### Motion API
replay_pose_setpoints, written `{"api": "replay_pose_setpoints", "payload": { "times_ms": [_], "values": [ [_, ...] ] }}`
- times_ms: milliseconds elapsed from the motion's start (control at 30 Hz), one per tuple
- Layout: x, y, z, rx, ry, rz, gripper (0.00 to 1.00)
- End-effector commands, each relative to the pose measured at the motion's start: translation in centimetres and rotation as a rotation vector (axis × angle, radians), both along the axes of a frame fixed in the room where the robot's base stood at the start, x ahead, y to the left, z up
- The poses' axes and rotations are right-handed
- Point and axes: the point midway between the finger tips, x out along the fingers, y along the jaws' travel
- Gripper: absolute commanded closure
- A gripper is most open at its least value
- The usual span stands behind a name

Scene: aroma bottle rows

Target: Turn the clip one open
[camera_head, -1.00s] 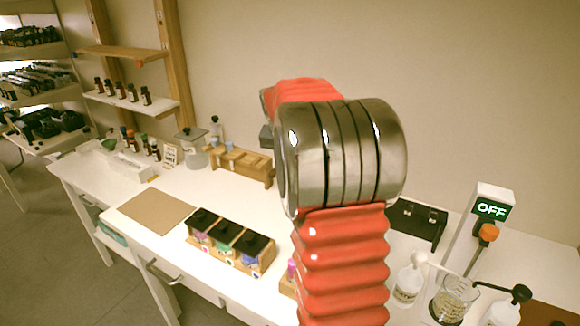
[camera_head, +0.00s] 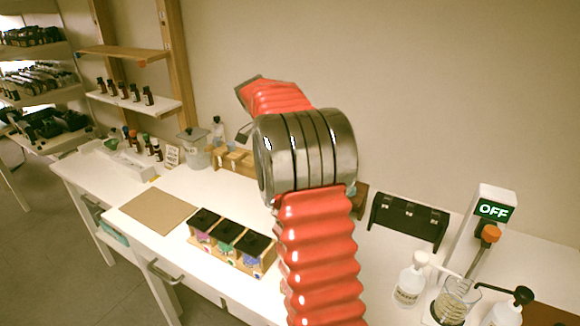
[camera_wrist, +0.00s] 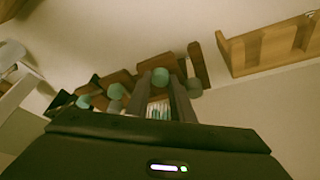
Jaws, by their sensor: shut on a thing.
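My gripper (camera_wrist: 162,90) shows in the wrist view, with two dark fingers reaching up from its wide dark body. It is shut on a small pale, teal-striped thing (camera_wrist: 158,110), mostly hidden between the fingers. A round teal knob (camera_wrist: 160,76) shows at the fingertips, and brown wooden blocks stand behind. I cannot tell which part is the clip. In the head view my arm hides most of the gripper; a small dark part shows left of the arm, in front of the wall. A wooden rack (camera_head: 226,154) stands at the back, partly behind the arm.
A lidded glass jar (camera_head: 196,152) stands left of the rack. Three black-topped boxes (camera_head: 232,240) sit near the front edge, beside a brown mat (camera_head: 158,211).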

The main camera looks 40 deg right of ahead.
Motion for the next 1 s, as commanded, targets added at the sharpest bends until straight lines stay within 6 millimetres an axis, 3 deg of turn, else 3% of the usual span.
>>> {"api": "replay_pose_setpoints", "payload": {
  "times_ms": [333,867,900,1000],
  "values": [
    [0.24,0.04,0.00,0.002,-0.001,-0.179,1.00],
    [0.27,0.08,-0.02,0.002,-0.003,-0.210,1.00],
    [0.27,0.08,-0.02,0.003,-0.003,-0.210,0.77],
    [0.25,0.05,-0.01,0.002,-0.003,-0.210,0.70]
  ]
}}
